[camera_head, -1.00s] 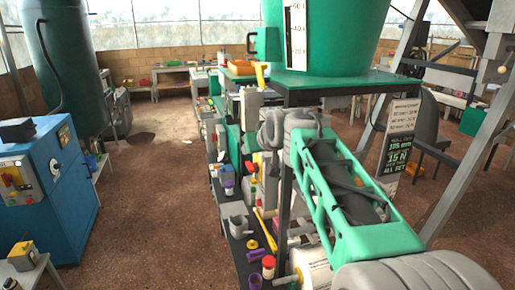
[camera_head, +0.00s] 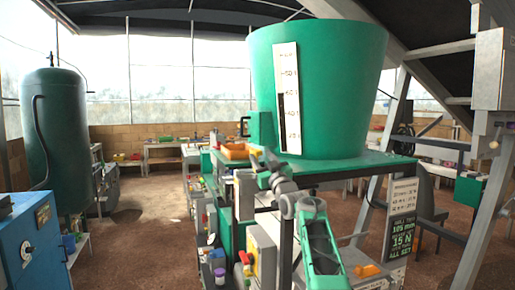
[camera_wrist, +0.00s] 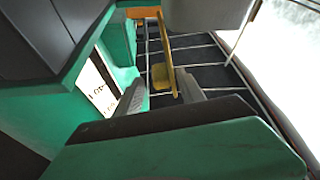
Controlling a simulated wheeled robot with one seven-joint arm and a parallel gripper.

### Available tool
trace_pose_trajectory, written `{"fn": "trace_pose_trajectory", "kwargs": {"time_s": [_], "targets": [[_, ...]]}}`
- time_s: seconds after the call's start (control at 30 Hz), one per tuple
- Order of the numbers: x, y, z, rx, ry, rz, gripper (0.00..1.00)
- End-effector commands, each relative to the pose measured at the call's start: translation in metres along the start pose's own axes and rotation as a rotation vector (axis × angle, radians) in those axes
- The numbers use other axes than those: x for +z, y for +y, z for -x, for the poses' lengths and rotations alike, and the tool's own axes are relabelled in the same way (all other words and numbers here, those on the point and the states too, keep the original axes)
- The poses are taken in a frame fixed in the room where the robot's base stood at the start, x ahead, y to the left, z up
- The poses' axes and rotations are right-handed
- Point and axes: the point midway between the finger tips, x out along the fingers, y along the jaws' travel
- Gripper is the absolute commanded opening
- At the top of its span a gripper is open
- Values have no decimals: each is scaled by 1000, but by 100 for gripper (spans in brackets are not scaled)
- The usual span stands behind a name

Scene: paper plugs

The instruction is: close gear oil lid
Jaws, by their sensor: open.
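In the wrist view, my gripper (camera_wrist: 162,82) is open, with its two grey fingers apart. A thin yellow bar with a flat yellow pad (camera_wrist: 160,79) shows between and beyond the fingers. I cannot tell whether a finger touches it, or whether it is the gear oil lid. In the head view, my gripper (camera_head: 264,172) is beside the green tank's black stand, close to a grey box (camera_head: 245,197). No gear oil lid can be clearly made out, and my arm hides part of that area.
The large green tank (camera_head: 340,90) with a white gauge stands close on the right. An orange tray (camera_head: 236,153) is left of it. A blue cabinet (camera_head: 28,245) stands at the left. The brown floor (camera_head: 140,245) between is open.

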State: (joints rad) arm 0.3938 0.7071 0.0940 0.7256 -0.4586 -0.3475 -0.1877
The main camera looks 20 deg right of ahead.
Motion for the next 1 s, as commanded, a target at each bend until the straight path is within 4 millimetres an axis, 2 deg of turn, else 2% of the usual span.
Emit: {"fn": "trace_pose_trajectory", "kwargs": {"time_s": [0.03, 0.2, 0.6, 1.0], "targets": [[-5, 0, -11, -1, -2, -2, 46], [-4, -1, -30, -3, -1, -1, 46], [0, -4, -36, -3, -1, -2, 46], [0, -3, -35, -3, -1, -2, 14]]}}
